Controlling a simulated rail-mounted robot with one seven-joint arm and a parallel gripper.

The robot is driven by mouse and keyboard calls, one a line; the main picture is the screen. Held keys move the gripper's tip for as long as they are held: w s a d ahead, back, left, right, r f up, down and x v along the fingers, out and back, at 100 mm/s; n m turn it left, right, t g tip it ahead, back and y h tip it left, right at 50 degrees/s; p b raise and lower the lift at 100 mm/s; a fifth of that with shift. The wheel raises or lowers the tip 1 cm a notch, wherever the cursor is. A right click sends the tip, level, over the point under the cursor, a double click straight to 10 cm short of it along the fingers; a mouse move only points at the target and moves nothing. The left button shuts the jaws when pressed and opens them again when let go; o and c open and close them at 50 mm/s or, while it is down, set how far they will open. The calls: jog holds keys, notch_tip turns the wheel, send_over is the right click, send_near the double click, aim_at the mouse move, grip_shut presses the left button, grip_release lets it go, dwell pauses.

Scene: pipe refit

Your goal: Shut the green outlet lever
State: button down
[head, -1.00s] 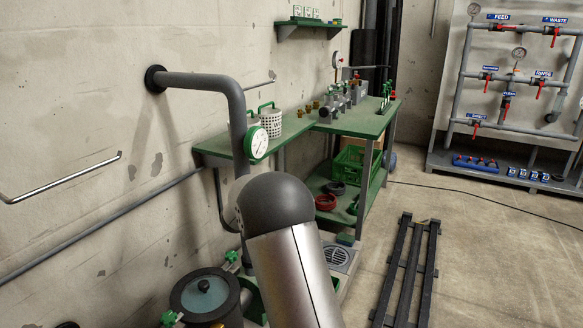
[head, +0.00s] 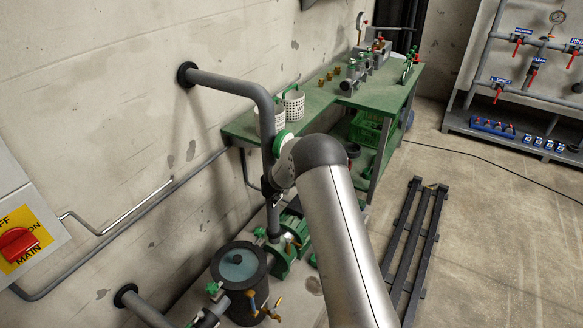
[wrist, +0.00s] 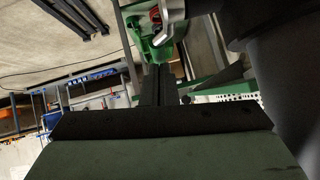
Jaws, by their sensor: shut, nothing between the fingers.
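Several small green handles show in the head view. One green handle (head: 213,288) is beside the dark round vessel (head: 240,285), and another green handle (head: 260,232) is by the foot of the grey vertical pipe. I cannot tell which of them is the outlet lever. My gripper (wrist: 158,82) shows in the wrist view as two dark fingers, shut together and empty. A green part (wrist: 150,40) lies beyond the fingertips; I cannot tell whether it touches them. In the head view my wrist is in front of the vertical pipe and hides most of the gripper.
The bent grey pipe (head: 228,85) comes out of the wall close to my wrist. A green pump (head: 283,260) stands below. The green bench (head: 310,110) is behind, and a black rack (head: 415,240) lies on the floor at right.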

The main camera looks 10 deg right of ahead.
jog(key=shift+w+f+p, duration=0.1)
jog(key=shift+f+p, duration=0.05)
jog(key=shift+p, duration=0.4)
jog(key=shift+d+f, duration=0.1)
